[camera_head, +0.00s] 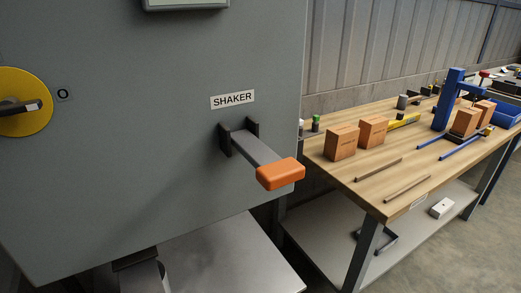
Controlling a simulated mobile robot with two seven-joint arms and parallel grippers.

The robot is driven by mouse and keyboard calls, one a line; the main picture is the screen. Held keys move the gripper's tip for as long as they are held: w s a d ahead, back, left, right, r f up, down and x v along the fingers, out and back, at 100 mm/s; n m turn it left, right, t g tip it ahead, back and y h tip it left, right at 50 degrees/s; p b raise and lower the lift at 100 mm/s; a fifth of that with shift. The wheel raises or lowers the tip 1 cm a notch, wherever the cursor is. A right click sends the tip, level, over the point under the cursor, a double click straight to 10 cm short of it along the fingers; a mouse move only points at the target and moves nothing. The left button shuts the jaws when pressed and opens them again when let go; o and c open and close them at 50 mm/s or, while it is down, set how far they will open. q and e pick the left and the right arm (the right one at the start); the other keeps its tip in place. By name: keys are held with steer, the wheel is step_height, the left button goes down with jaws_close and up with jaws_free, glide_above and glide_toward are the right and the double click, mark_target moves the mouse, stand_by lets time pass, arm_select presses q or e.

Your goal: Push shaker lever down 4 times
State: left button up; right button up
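The shaker lever (257,150) sticks out from the front of a grey cabinet (150,130), below a white label reading SHAKER (233,99). It is a flat grey bar in a dark bracket (225,140), with an orange block handle (281,174) at its outer end. The bar slopes down and to the right in the picture; I cannot tell its exact angle to the cabinet. Nothing touches the lever. Neither of my grippers is in view.
A yellow round switch (24,112) with a dark handle is on the cabinet at left. A grey metal surface (225,262) lies below the lever. Space around the orange handle looks free.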

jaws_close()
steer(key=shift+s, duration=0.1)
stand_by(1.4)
